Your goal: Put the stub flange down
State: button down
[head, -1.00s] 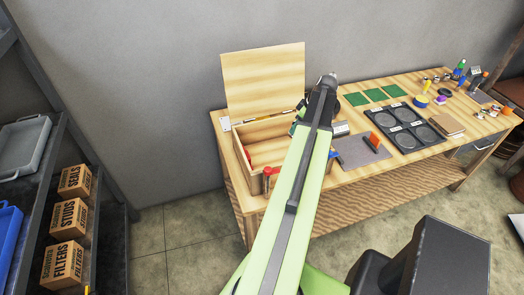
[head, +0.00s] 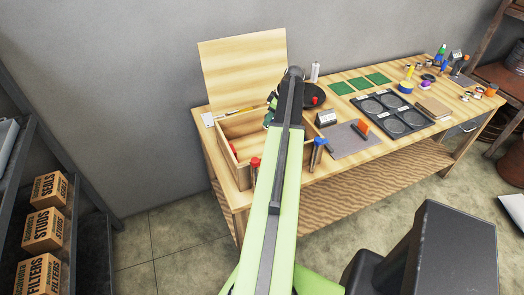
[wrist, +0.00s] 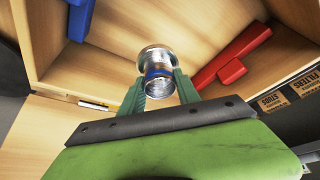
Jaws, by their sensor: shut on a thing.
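The stub flange (wrist: 158,68) is a short silver cylinder with a wider rim and a blue ring. My gripper (wrist: 160,88) is shut on it in the wrist view, with a green finger on each side. Behind it in that view is the inside of the open wooden box (wrist: 290,48). In the head view my gripper (head: 270,112) is over the right part of the box (head: 228,152), partly behind my arm. The flange is hidden there. I cannot tell its height above the box floor.
Red (wrist: 222,75) and blue (wrist: 235,42) pieces are in the box. Its lid (head: 243,72) stands open behind. To the right are a black round stand (head: 315,92), a grey mat (head: 350,140) and a black tray (head: 393,113). Bottles (head: 318,152) stand at the bench's front edge.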

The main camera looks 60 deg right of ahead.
jog(key=a+f+b, duration=0.2)
jog(key=a, duration=0.1)
jog(key=w+a+f+b, duration=0.1)
jog(key=a+f+b, duration=0.1)
jog(key=a, duration=0.1)
jog(key=w+a+f+b, duration=0.1)
jog(key=a+f+b, duration=0.1)
jog(key=a, duration=0.2)
jog(key=shift+w+f, duration=0.2)
jog(key=shift+f, duration=0.1)
jog(key=shift+w+a, duration=0.15)
jog(key=shift+a, duration=0.1)
notch_tip(320, 180, down, 4)
jog(key=b, duration=0.4)
jog(key=shift+d+f, duration=0.1)
jog(key=shift+f, duration=0.05)
jog(key=shift+r, duration=0.25)
jog(key=shift+f, duration=0.25)
jog(key=c, duration=0.9)
grip_release()
jog(key=shift+r, duration=0.1)
